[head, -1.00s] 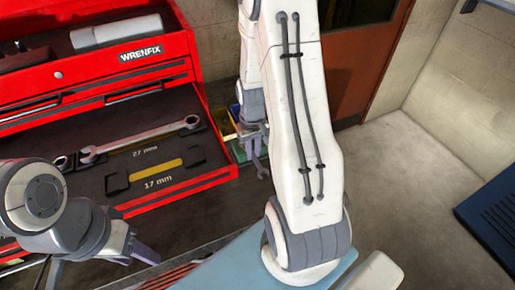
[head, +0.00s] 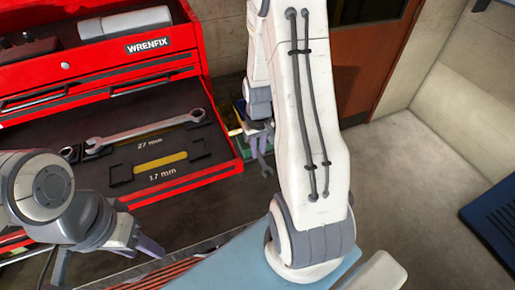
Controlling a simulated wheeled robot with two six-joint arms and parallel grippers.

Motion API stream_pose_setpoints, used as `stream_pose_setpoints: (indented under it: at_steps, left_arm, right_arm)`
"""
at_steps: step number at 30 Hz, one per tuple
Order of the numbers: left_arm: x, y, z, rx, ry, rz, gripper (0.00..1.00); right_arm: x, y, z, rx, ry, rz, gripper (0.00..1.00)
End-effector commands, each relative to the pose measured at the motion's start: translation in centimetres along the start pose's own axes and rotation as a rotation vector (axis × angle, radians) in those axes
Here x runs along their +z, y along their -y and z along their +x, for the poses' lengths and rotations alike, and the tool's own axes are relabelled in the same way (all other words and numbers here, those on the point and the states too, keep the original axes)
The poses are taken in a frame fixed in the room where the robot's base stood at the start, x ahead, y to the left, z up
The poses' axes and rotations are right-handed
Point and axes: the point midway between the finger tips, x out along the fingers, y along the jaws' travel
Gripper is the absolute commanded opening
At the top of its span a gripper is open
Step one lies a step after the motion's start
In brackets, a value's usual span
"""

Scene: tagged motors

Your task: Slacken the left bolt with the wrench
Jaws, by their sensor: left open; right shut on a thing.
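A small grey wrench (head: 266,166) hangs from my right gripper (head: 259,135), which is shut on it beside the right edge of the open drawer. Its open jaw end shows below the fingers; the rest is hidden by the gripper. My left gripper (head: 149,246) is open and empty, in front of the drawer at the lower left. A larger wrench (head: 145,131) lies in the drawer's 27 mm slot. The 17 mm slot (head: 161,161) is empty and shows its yellow bottom. No bolt or motor can be made out.
The red tool chest (head: 165,62) with its open drawer (head: 215,172) fills the left. A yellow and green bin (head: 238,113) stands behind my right gripper. My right arm blocks the middle. A dark blue slatted object (head: 490,222) is at the right; the floor before it is clear.

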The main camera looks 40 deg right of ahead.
Motion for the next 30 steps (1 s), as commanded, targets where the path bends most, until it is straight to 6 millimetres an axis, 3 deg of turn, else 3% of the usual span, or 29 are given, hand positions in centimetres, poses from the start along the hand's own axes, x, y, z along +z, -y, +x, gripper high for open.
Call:
stream_pose_setpoints:
  at_steps: [17,30]
  left_arm:
    - [0.0,0.0,0.1,0.000,0.000,0.000,0.50]
    - [0.1,0.1,1.1,0.000,0.000,0.000,0.50]
  right_arm:
    - [0.0,0.0,0.2,0.000,-0.001,0.000,0.00]
    - [0.0,0.0,1.4,0.000,-0.001,0.000,0.00]
